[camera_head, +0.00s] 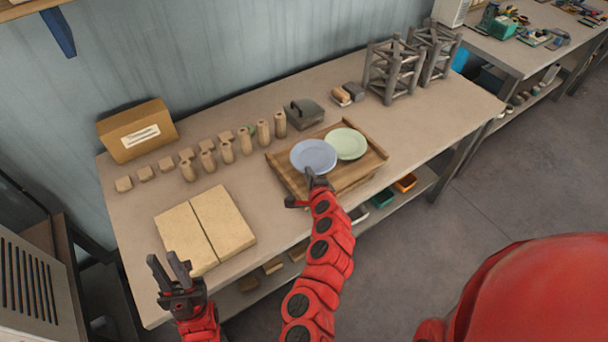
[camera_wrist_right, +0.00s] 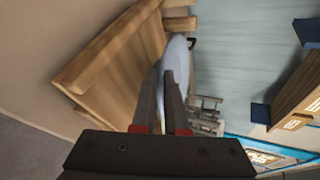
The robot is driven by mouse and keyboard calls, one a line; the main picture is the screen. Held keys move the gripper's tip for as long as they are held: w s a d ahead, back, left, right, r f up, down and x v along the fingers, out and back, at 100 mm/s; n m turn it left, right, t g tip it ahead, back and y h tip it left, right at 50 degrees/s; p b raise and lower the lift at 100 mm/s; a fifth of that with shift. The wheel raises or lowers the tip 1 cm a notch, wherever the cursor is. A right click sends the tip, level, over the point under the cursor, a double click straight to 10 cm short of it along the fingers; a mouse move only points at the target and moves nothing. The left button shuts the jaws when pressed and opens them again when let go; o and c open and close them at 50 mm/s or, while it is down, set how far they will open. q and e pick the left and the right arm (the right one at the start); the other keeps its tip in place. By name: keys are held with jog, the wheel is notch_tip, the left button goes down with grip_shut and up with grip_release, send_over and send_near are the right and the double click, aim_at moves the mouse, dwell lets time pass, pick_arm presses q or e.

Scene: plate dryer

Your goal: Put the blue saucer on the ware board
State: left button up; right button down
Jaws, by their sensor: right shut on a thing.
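The blue saucer (camera_head: 312,153) is over the left part of the wooden tray (camera_head: 352,181), beside a pale green saucer (camera_head: 348,143). My right gripper (camera_head: 312,183) is shut on the near rim of the blue saucer. In the right wrist view, the blue saucer (camera_wrist_right: 178,62) is seen nearly edge-on at the fingertips (camera_wrist_right: 168,78), with the wooden tray (camera_wrist_right: 112,62) to its left. I cannot tell whether the saucer touches the tray. Two pale flat boards (camera_head: 205,227) lie side by side at the table's left front. My left gripper (camera_head: 170,268) is open and empty near them.
Several wooden cylinders (camera_head: 227,152) and small blocks (camera_head: 145,173) stand in rows behind the boards. A cardboard box (camera_head: 137,131) is at the back left. A dark lidded object (camera_head: 304,113) and grey racks (camera_head: 394,70) stand behind the tray. The table's right end is clear.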

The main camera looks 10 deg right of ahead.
aim_at(304, 187)
jog(key=shift+w+a, duration=0.45)
jog(key=shift+w, duration=0.3)
jog(key=shift+a+f+p, duration=0.15)
jog(key=shift+f+p, duration=0.2)
jog(key=shift+p, duration=0.1)
notch_tip(304, 187, down, 2)
jog(key=shift+f+p, duration=0.15)
jog(key=shift+p, duration=0.15)
jog(key=shift+f, duration=0.4)
jog(key=c, duration=1.2)
grip_release()
jog(key=shift+c, duration=0.2)
